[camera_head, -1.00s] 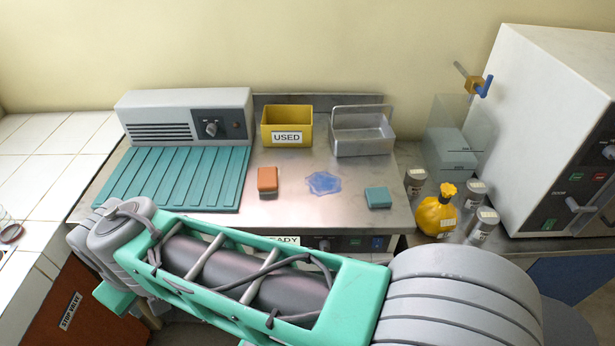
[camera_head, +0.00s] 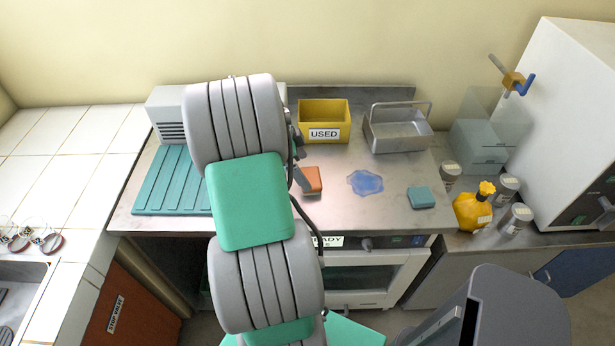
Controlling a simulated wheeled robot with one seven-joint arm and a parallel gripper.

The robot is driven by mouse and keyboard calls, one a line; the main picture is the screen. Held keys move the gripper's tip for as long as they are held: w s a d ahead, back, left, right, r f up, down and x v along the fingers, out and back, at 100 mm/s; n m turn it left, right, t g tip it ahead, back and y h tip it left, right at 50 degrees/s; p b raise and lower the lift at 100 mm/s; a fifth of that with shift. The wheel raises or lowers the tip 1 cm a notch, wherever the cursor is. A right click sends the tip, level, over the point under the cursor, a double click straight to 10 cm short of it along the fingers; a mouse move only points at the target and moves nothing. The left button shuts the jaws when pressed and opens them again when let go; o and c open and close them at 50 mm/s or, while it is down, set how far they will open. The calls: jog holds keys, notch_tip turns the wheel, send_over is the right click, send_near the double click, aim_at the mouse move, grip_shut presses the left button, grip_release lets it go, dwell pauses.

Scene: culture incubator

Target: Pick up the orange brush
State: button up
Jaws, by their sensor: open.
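The orange brush (camera_head: 314,180) is a small block on the metal worktop (camera_head: 345,212), just right of my arm. Part of its left side is covered by my gripper (camera_head: 302,178). Only a grey finger and a bit of the dark gripper body show past my arm; the rest is hidden behind the arm's grey and green links. The gripper is open and close to the brush. Whether a finger touches it, I cannot tell.
A blue puddle (camera_head: 366,182) and a teal block (camera_head: 421,197) lie right of the brush. A yellow USED bin (camera_head: 324,132) and a metal basket (camera_head: 398,144) stand behind. A yellow bottle (camera_head: 472,212) and jars stand at right.

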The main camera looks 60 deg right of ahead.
aim_at(312, 176)
jog(key=p+x, duration=0.1)
jog(key=x, duration=0.3)
jog(key=shift+d+f, duration=0.15)
jog(key=shift+d, duration=0.1)
jog(key=c, duration=1.3)
jog(key=shift+c, duration=0.2)
jog(key=shift+r+b, duration=0.45)
jog(key=shift+r, duration=0.25)
jog(key=a+r, duration=0.1)
jog(key=r, duration=0.1)
jog(key=a+r+b, duration=0.1)
jog(key=r, duration=0.1)
jog(key=a+r, duration=0.2)
jog(key=shift+s+a+r, duration=0.1)
jog(key=shift+s+r, duration=0.3)
jog(key=s+a+r+b, duration=0.2)
jog(key=a+r, duration=0.3)
jog(key=a, duration=0.4)
jog(key=shift+a, duration=0.3)
jog(key=shift+s, duration=0.1)
